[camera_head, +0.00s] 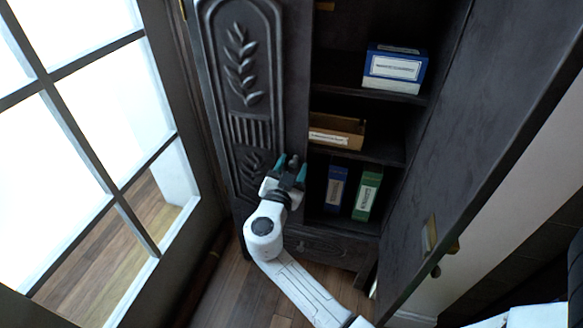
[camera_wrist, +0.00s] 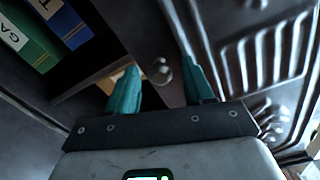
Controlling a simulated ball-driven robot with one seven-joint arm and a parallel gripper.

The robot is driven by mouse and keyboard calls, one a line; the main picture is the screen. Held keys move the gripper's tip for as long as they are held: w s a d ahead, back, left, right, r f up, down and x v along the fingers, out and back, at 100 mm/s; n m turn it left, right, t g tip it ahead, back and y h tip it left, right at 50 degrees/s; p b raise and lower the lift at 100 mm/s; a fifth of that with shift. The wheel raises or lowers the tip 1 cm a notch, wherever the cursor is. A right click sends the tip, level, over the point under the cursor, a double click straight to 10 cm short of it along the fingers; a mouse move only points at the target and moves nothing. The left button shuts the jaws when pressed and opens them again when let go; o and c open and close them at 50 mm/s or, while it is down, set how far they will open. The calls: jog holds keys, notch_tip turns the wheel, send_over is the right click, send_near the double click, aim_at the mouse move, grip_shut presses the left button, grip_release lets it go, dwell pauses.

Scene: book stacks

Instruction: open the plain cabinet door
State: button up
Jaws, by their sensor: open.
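The plain cabinet door (camera_head: 450,150) is the smooth dark panel on the right in the head view. It stands swung out from the dark cabinet, and the shelves behind it show. A brass handle (camera_head: 428,236) is on it, low down. My gripper (camera_head: 292,164) is open, away from this door, at the inner edge of the carved door (camera_head: 243,70) on the left. In the wrist view its teal fingers (camera_wrist: 158,66) stand on either side of a small round metal knob (camera_wrist: 161,72). I cannot tell whether they touch it.
The shelves hold a blue and white box (camera_head: 394,68), a tan tray (camera_head: 337,132), a blue binder (camera_head: 336,188) and a green binder (camera_head: 367,194). A paned glass door or window (camera_head: 90,130) is close on the left. Wooden floor (camera_head: 235,290) shows below.

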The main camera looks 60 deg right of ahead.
grip_shut()
dwell(0.4)
